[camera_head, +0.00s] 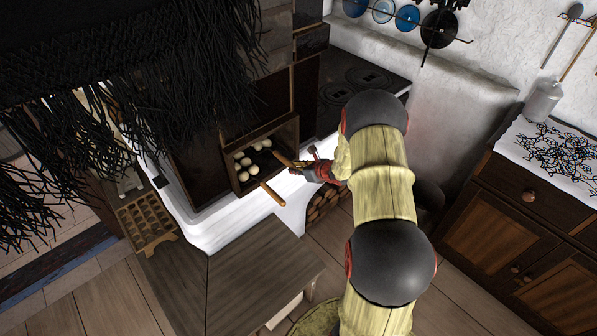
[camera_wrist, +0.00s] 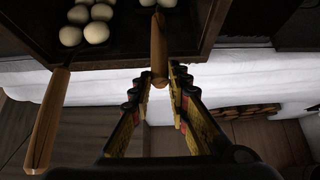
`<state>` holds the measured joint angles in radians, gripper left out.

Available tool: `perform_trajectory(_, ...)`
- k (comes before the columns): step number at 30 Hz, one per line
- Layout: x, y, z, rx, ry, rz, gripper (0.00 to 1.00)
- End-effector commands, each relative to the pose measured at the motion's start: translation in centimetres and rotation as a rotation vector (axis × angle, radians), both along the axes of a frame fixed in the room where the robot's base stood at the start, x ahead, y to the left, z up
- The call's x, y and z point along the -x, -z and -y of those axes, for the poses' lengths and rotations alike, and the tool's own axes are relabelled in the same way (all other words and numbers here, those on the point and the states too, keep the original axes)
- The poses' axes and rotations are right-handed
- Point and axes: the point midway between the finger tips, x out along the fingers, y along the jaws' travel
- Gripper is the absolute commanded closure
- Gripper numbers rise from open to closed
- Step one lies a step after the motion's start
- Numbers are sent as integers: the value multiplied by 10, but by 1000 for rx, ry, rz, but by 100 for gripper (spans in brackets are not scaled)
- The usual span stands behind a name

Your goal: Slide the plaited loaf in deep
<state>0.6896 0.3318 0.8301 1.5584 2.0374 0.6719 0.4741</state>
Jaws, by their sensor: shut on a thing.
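My gripper (camera_head: 298,167) is shut on the near end of a wooden handle (camera_wrist: 159,45). The handle runs away from me into a dark, box-like opening (camera_head: 288,128) in the stove. Pale round pieces (camera_head: 262,144) lie in the opening near this handle's far end; a few show at the top edge of the wrist view (camera_wrist: 150,2). A second cluster of pale round pieces (camera_wrist: 96,32) lies to the left, at the inner end of another wooden handle (camera_wrist: 47,120). I cannot make out a clear plait in either cluster. The handles' far ends are partly hidden.
A white ledge (camera_head: 226,214) runs below the opening. The second handle sticks out over it, left of my gripper. A dark wooden table (camera_head: 255,265) stands in front, and a slotted wooden rack (camera_head: 148,218) at left. Stove plates (camera_head: 352,80) lie behind the opening.

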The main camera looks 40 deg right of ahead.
Motion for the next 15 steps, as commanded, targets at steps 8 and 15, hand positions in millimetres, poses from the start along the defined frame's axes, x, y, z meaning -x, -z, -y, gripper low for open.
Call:
perform_trajectory(8,-1,0,0,0,0,0,80)
perform_trajectory(15,0,0,0,0,0,0,67)
